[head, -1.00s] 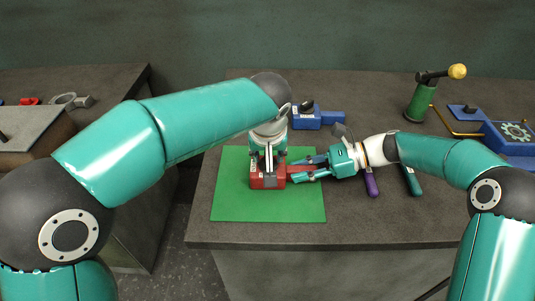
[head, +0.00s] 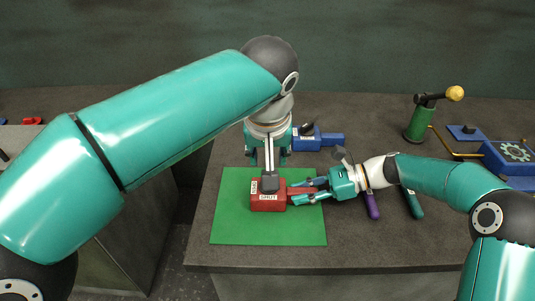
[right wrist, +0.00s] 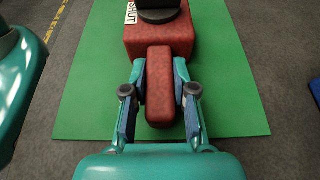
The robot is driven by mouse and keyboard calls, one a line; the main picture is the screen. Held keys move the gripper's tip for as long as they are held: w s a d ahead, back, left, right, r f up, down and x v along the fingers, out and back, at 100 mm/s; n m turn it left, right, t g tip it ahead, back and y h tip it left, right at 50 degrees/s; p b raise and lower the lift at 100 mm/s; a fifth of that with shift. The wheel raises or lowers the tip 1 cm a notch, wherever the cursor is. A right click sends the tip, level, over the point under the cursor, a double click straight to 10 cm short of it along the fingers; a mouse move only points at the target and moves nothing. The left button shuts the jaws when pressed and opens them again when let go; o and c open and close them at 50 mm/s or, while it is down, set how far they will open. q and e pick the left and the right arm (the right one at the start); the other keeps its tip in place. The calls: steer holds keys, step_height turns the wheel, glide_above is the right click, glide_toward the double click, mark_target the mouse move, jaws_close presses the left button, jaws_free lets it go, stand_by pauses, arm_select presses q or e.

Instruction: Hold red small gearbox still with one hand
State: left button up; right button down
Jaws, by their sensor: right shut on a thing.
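The red small gearbox (head: 285,203) sits on the green mat (head: 235,225), with white labels, one reading SHUT, and a black hub on top. A grey lever (head: 266,155) runs from the hub toward the back. My right gripper (head: 298,194) is shut on the gearbox's red side arm. In the right wrist view, the fingers (right wrist: 160,95) press both sides of that arm (right wrist: 159,80), and the body (right wrist: 160,42) lies beyond. My left gripper (head: 267,155) is behind the gearbox, its fingers apart on either side of the lever; contact cannot be told.
A blue casting (head: 310,142) lies behind the mat. Purple (head: 372,204) and teal (head: 412,204) handles lie right of it. A green post with a yellow knob (head: 420,122) and a blue gear-marked box (head: 508,157) stand at the right. The front right tabletop is clear.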

steer(key=c, duration=0.8)
jaws_free()
steer(key=shift+c, duration=0.2)
